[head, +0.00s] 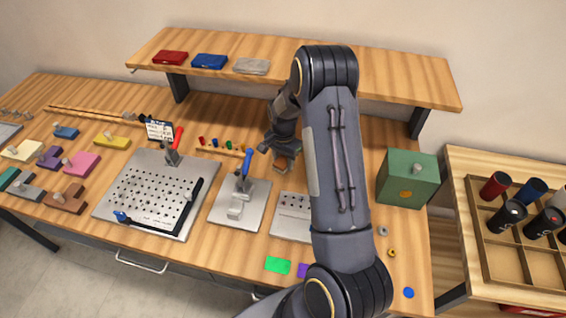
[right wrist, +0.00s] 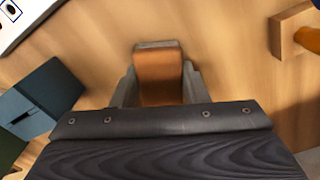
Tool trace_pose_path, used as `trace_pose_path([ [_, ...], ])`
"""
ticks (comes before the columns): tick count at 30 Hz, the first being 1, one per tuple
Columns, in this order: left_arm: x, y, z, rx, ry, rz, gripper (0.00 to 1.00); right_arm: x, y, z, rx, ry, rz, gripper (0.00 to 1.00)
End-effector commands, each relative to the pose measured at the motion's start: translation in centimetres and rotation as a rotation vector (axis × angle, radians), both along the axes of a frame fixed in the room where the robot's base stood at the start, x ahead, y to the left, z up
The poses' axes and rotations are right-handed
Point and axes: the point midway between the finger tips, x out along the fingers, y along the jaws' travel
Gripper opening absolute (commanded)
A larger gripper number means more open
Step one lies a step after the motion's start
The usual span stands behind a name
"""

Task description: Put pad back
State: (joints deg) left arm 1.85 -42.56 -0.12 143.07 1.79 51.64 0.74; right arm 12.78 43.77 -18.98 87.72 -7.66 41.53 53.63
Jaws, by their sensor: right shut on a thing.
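My right gripper (head: 281,157) is over the back middle of the wooden bench, in front of the raised shelf. In the right wrist view (right wrist: 160,90) its two grey fingers are shut on a brown-orange block (right wrist: 160,70), probably the pad. The block also shows small below the fingers in the head view (head: 281,165). I cannot tell whether it touches the bench. My left gripper is not in view.
The shelf (head: 390,88) carries red, blue and grey flat cases. A perforated plate (head: 150,195), a clamp plate (head: 240,205) and several coloured knobbed blocks lie left. A green box (head: 407,180) stands right. A wooden block (right wrist: 292,28) and blue block (right wrist: 45,95) flank the gripper.

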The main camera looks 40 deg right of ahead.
Motion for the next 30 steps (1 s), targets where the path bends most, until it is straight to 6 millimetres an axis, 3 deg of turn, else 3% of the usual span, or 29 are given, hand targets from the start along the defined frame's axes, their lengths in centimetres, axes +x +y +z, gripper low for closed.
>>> trace_pose_path([
  [10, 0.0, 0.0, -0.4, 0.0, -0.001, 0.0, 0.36, 0.1, 0.0, -0.4, -0.001, -0.001, 0.001, 0.16],
  [11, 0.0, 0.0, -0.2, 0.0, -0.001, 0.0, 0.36, 0.1, 0.0, -0.2, -0.001, -0.001, 0.001, 0.44],
  [15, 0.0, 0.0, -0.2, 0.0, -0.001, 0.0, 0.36, 0.0, 0.0, -0.1, -0.001, -0.001, 0.001, 0.62],
  [25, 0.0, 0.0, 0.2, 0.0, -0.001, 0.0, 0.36, 0.0, 0.0, 0.3, -0.001, -0.001, 0.001, 0.62],
  [30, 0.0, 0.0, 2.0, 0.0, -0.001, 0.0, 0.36, 0.1, 0.0, 2.9, -0.001, -0.003, 0.002, 0.62],
])
